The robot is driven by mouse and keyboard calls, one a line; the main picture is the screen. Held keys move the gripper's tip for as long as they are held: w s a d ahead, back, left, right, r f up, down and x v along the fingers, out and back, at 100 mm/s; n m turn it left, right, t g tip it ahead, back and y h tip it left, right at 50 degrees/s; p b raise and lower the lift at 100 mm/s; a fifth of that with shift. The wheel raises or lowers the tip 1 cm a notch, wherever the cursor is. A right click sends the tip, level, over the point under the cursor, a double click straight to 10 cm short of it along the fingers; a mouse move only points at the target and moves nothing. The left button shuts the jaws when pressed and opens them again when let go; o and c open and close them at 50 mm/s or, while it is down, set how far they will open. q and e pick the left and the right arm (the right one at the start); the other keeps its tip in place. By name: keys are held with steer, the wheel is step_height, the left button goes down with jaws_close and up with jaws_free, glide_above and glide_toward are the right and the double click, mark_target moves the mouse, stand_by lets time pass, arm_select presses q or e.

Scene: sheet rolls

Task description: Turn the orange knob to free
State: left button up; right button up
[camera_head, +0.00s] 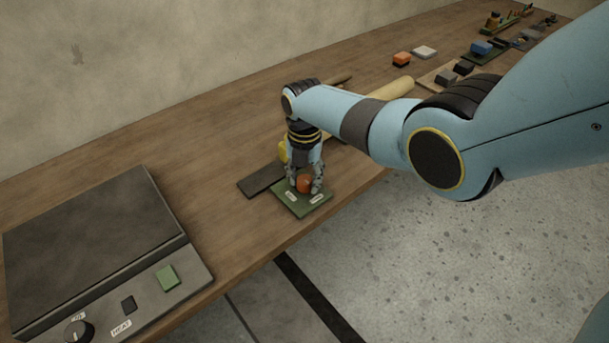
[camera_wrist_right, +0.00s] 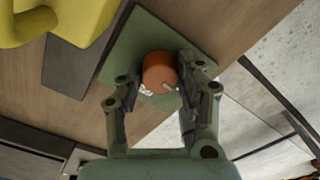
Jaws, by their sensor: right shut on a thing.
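The orange knob (camera_head: 304,183) sits on a small green plate (camera_head: 292,206) near the front edge of the wooden table. The plate carries two small white labels, too small to read here. My right gripper (camera_head: 305,188) comes down from above with its fingers on either side of the knob, shut on it. In the right wrist view the knob (camera_wrist_right: 159,72) is between the fingertips, with a pale mark on its lower right side. A finger partly covers a label beside it. My left gripper is not in view.
A grey hot plate (camera_head: 90,245) with a dial, a dark button and a green button stands at the left. A dark flat strip (camera_head: 262,179) and a yellow object (camera_head: 283,152) lie just behind the plate. Rolls and several blocks lie farther back right.

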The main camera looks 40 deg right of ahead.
mark_target(305, 179)
steer(key=shift+n, duration=0.6)
steer(key=o, duration=1.1)
steer(key=shift+o, duration=0.2)
step_height(305, 179, up, 12)
steer(key=shift+s+f, duration=0.1)
